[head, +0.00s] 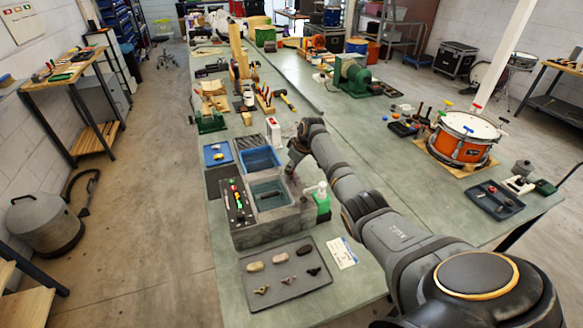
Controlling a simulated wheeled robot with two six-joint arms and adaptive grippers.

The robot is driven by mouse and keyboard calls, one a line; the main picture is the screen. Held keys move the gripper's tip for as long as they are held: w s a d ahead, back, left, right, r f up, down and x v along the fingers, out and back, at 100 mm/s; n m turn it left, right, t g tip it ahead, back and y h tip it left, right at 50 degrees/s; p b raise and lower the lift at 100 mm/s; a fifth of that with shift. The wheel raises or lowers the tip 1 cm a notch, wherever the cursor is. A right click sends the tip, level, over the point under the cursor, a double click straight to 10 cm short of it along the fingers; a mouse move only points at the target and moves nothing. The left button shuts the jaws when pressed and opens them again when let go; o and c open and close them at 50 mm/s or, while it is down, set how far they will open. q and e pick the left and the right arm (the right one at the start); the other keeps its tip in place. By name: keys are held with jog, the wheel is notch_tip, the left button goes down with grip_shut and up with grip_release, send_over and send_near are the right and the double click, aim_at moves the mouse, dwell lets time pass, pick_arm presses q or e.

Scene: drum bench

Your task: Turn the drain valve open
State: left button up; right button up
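A grey wash unit stands on the green bench, with a blue basin (260,159) at its far end and a dark basin (268,194) nearer. I cannot pick out the drain valve; it is too small or hidden by my arm. My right arm reaches in from the lower right, and its gripper (292,171) points down beside the right edge of the blue basin. The gripper is small and dark here, so I cannot tell whether its fingers are open or shut, or whether they touch anything. My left gripper is not in view.
A green bottle with a white top (322,199) stands right of the dark basin, close to my arm. A grey tray (287,291) with several small pieces lies in front. An orange drum (462,140) stands on the right.

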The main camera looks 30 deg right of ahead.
grip_shut()
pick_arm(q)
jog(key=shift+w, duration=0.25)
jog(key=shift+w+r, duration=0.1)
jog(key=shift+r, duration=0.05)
